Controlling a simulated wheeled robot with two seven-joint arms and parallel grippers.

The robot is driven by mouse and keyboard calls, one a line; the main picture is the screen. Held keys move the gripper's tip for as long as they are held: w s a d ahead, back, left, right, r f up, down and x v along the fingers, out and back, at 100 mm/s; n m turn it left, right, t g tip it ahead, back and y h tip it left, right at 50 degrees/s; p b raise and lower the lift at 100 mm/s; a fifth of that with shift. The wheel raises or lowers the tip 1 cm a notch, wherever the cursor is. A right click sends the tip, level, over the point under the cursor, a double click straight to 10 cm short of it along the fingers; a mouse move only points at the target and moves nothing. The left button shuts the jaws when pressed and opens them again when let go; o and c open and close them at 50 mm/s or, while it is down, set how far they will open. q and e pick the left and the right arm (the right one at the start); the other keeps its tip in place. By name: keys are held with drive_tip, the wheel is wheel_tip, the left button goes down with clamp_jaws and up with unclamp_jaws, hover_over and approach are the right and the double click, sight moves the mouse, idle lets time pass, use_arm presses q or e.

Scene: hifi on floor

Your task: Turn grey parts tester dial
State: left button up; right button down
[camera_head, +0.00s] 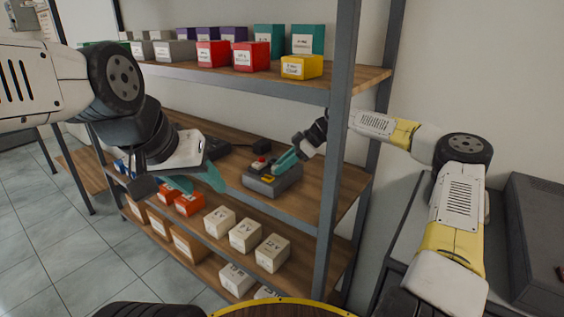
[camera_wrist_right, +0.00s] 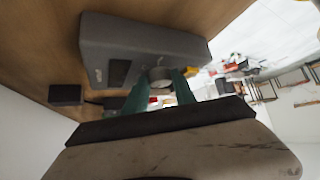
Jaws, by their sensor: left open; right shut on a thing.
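The grey parts tester (camera_head: 263,188) sits on the middle wooden shelf, with a red button (camera_head: 259,162) on top and a yellow patch near its front. In the right wrist view the tester (camera_wrist_right: 130,38) appears upside down, with its round grey dial (camera_wrist_right: 160,77) between my fingers. My right gripper (camera_head: 282,164) reaches in from the right and is shut on the dial; its teal fingers (camera_wrist_right: 159,92) lie on either side of it. In the head view the fingers hide the dial. My left gripper (camera_head: 198,180) is open and empty, left of the tester at the shelf's front.
A grey shelf post (camera_head: 340,130) stands just right of the tester, near my right arm. A small black box (camera_head: 262,145) lies behind the tester. Red, yellow and teal boxes (camera_head: 256,52) fill the upper shelf. Beige boxes (camera_head: 245,236) stand on the lower shelf.

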drive_tip(key=shift+s+m+t, duration=0.15)
drive_tip(key=shift+m+t, duration=0.55)
drive_tip(key=shift+m, duration=0.3)
drive_tip(key=shift+s+a+r+m+t+h, duration=0.15)
drive_tip(key=shift+m+t+h, duration=0.15)
drive_tip(key=shift+m+t, duration=0.55)
drive_tip(key=shift+s+f+m+t+h, duration=0.1)
drive_tip(key=shift+m+t+h, duration=0.35)
drive_tip(key=shift+m, duration=0.6)
